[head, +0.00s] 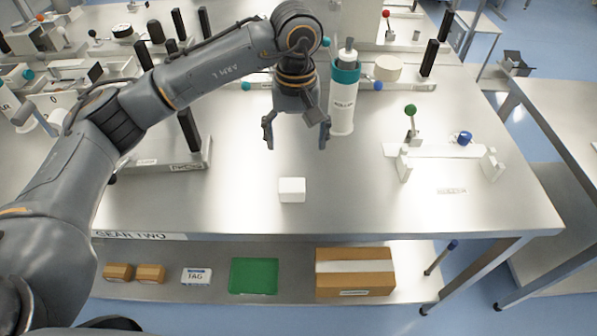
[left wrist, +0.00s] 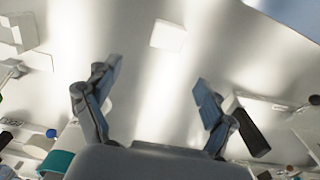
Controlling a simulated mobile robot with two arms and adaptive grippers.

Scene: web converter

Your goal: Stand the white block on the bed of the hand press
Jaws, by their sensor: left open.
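The white block (head: 292,190) sits on the bare steel bench near its front edge. It also shows in the left wrist view (left wrist: 168,36), ahead of the fingers. My left gripper (head: 296,137) is open and empty, pointing down above the bench a little behind the block, with no contact. Its two fingers stand wide apart in the left wrist view (left wrist: 157,76). A low white fixture with a green-knobbed lever (head: 444,151) stands at the right of the bench; I cannot tell for sure that it is the hand press. My right gripper is not in view.
A white cylinder with a teal collar (head: 342,105) stands upright just right of my left gripper. A black-posted fixture (head: 188,150) is at the left. The bench around the block is clear.

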